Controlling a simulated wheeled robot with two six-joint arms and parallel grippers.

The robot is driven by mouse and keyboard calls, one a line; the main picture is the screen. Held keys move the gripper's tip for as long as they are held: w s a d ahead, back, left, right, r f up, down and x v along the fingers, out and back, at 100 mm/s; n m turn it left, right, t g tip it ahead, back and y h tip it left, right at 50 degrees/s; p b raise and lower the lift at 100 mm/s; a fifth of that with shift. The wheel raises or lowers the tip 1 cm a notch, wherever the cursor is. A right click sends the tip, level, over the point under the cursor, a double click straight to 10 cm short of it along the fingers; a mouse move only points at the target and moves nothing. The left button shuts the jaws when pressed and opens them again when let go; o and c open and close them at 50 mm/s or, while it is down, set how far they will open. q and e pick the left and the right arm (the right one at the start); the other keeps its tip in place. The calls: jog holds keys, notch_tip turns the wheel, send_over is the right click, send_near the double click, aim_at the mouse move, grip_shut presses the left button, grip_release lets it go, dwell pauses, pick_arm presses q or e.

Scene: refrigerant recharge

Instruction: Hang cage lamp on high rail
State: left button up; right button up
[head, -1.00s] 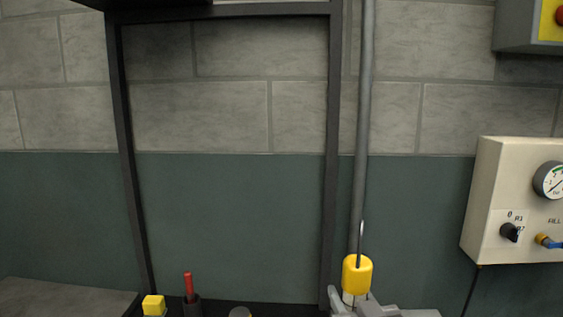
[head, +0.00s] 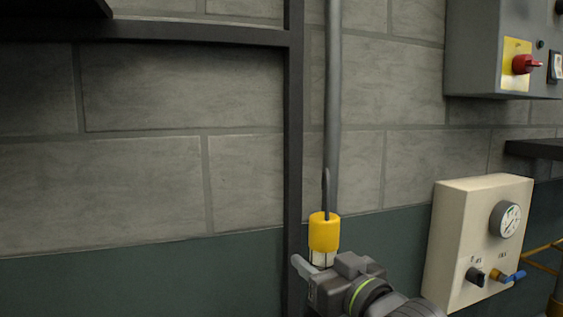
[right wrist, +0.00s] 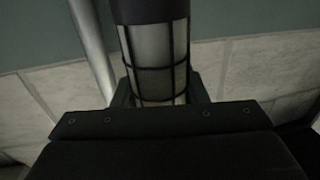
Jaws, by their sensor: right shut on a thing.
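The cage lamp (head: 324,232) has a yellow cap with a dark hook on top, and it is roughly upright. My right gripper (head: 318,268) is shut on the lamp's body just below the cap. In the right wrist view the lamp's caged cylinder (right wrist: 157,55) stands between the fingers (right wrist: 158,98). The dark frame (head: 293,130) has an upright post just left of the lamp and a crossbar (head: 190,33) high above it. The hook is well below the crossbar and apart from it. My left gripper is not in view.
A grey vertical pipe (head: 333,100) runs up the wall behind the lamp. A cream gauge box (head: 455,240) stands to the right, with a grey switch box (head: 480,50) above it. A dark shelf (head: 50,8) juts in at the top left.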

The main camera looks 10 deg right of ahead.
jog(key=s+a+r+n+g+y+p, duration=0.2)
jog(key=a+r+y+p, duration=0.15)
jog(key=r, duration=0.85)
jog(key=s+a+r+n+g+y+p, duration=0.2)
jog(key=s+a+r+n+p, duration=0.15)
jog(key=r, duration=0.85)
jog(key=s+a+r+g+y+p, duration=0.1)
jog(key=s+r+p, duration=0.2)
jog(key=s+r, duration=0.45)
jog(key=s+r+g+y+p, duration=0.15)
jog(key=s+r+p, duration=0.25)
jog(key=r, duration=0.7)
pick_arm(q)
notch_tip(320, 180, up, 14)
jog(key=b, duration=0.1)
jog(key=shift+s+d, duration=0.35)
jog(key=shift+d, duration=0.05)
pick_arm(e)
jog(key=w+a+f, duration=0.2)
jog(key=w+a, duration=0.1)
jog(key=w, duration=0.3)
jog(key=w+a+f, duration=0.1)
jog(key=w+a, duration=0.2)
jog(key=w, duration=0.4)
jog(key=shift+a+f+n, duration=0.15)
jog(key=shift+f+n, duration=0.25)
jog(key=shift+n, duration=0.05)
jog(key=shift+t, duration=0.25)
